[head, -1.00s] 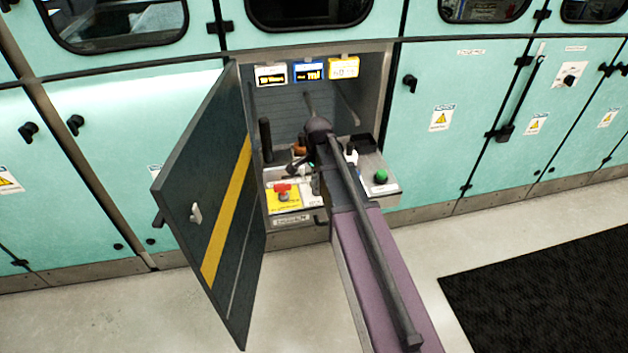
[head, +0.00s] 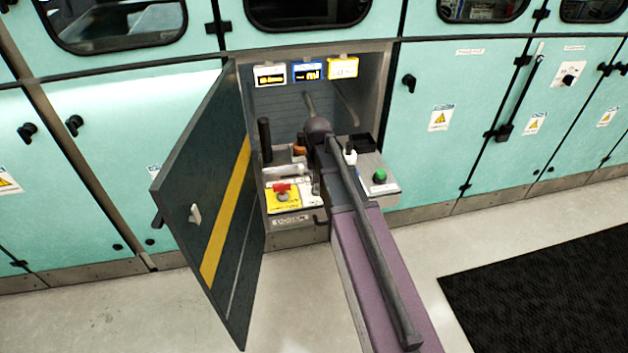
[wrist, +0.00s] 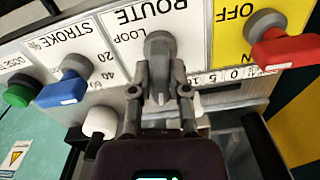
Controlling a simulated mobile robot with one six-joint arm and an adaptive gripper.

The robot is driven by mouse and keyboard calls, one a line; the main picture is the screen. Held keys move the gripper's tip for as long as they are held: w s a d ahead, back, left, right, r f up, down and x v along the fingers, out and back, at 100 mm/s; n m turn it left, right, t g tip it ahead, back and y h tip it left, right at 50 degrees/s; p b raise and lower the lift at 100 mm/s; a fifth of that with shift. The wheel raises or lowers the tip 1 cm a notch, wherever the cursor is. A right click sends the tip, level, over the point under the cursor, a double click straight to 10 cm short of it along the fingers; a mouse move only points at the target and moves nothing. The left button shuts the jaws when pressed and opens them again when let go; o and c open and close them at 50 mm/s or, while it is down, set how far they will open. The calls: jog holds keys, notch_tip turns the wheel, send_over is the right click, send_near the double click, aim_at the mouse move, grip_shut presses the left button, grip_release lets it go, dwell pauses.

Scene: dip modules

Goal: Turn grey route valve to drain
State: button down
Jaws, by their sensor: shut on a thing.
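The grey route valve (wrist: 160,47) sits on a white plate (wrist: 125,40) marked ROUTE, with the word Loop at its left, in the wrist view. Its grey handle points down the picture, between the fingers of my gripper (wrist: 160,92). The gripper is shut on this handle; the fingers cover part of it. No Drain label can be read. In the head view my arm hides the valve and the gripper.
A red-handled valve (wrist: 285,50) is close on the right, a blue-handled one (wrist: 65,85) and a green knob (wrist: 17,95) on the left. A white knob (wrist: 100,121) is near the left finger. An open cabinet door (head: 205,210) flanks the bay.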

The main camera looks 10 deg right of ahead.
jog(key=shift+w+d+n, duration=0.1)
jog(key=shift+n, duration=1)
jog(key=c, duration=0.6)
grip_release()
